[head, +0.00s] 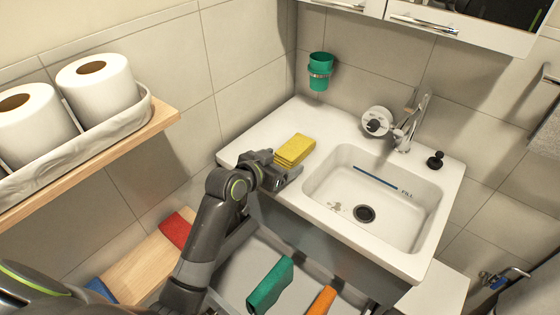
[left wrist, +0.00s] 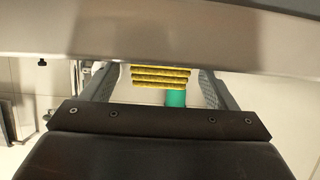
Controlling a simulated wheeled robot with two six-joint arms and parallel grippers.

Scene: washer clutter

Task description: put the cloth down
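A folded yellow cloth (head: 294,150) lies on the white counter to the left of the sink. My left gripper (head: 292,178) is at the counter's front edge, just in front of the cloth. In the left wrist view the stacked layers of the yellow cloth (left wrist: 160,77) show between the two spread fingers (left wrist: 157,88), with a gap on each side. The gripper is open and empty. My right gripper is not in view.
The white sink (head: 330,200) has a faucet (head: 408,125) behind it. A green cup (head: 320,72) hangs on the wall. Below the counter are a green cloth (head: 270,284) and an orange item (head: 321,300). A red cloth (head: 177,230) lies on a low wooden shelf (head: 140,270).

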